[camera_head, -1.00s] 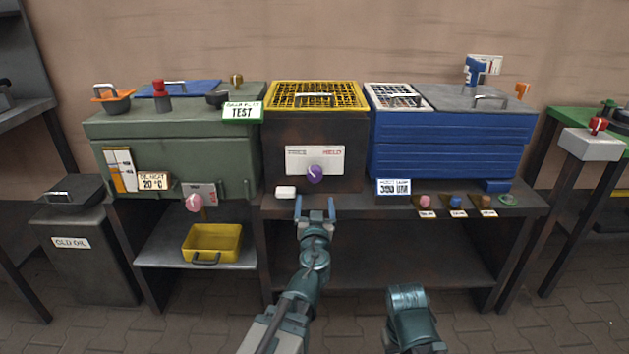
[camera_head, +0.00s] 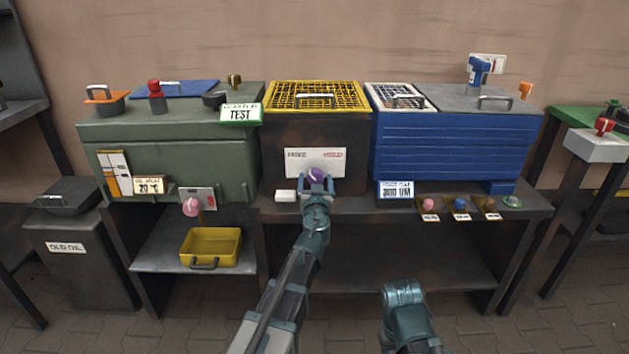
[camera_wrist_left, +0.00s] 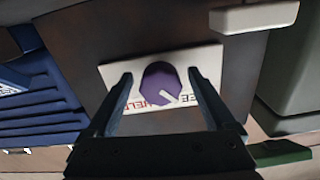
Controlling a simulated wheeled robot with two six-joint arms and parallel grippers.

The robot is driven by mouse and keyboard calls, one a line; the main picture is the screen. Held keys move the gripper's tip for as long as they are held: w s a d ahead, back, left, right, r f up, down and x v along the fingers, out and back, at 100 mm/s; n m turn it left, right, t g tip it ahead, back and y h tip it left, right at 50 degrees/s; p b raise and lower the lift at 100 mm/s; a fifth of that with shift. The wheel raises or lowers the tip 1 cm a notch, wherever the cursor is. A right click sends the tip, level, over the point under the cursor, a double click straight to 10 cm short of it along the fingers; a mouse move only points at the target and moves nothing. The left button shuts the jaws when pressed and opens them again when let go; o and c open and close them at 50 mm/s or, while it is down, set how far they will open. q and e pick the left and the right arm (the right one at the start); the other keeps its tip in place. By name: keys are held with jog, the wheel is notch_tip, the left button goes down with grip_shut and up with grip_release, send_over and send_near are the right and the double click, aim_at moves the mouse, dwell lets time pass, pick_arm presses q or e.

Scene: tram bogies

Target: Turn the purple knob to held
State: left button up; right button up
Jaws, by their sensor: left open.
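The purple knob (camera_head: 316,175) sits on a white plate (camera_head: 315,157) on the front of the dark middle cabinet. The plate reads FREE on the left and HELD on the right. My left gripper (camera_head: 316,184) is open at the knob and partly covers it. In the left wrist view the purple knob (camera_wrist_left: 158,82) lies between the open fingers, with a visible gap on the right. Its white mark points toward the FREE lettering. Contact with the fingers is not visible. A link of my right arm shows at the bottom; its gripper is out of view.
A small white block (camera_head: 285,196) lies on the bench left of my gripper. A green cabinet (camera_head: 170,160) stands left and a blue cabinet (camera_head: 445,150) right. A label (camera_head: 395,190) and several small coloured knobs line the right bench edge.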

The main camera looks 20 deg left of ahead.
pick_arm(q)
jog(key=shift+c, duration=0.3)
jog(key=c, duration=1.3)
jog(key=shift+m, duration=0.3)
jog(key=m, duration=0.3)
jog(key=shift+m, duration=0.3)
jog(key=m, duration=0.3)
jog(key=shift+a+r+m, duration=0.1)
jog(key=shift+m, duration=0.2)
jog(key=m, duration=0.4)
jog(key=shift+s, duration=0.1)
jog(key=shift+r+m, duration=0.1)
jog(key=shift+m, duration=1.9)
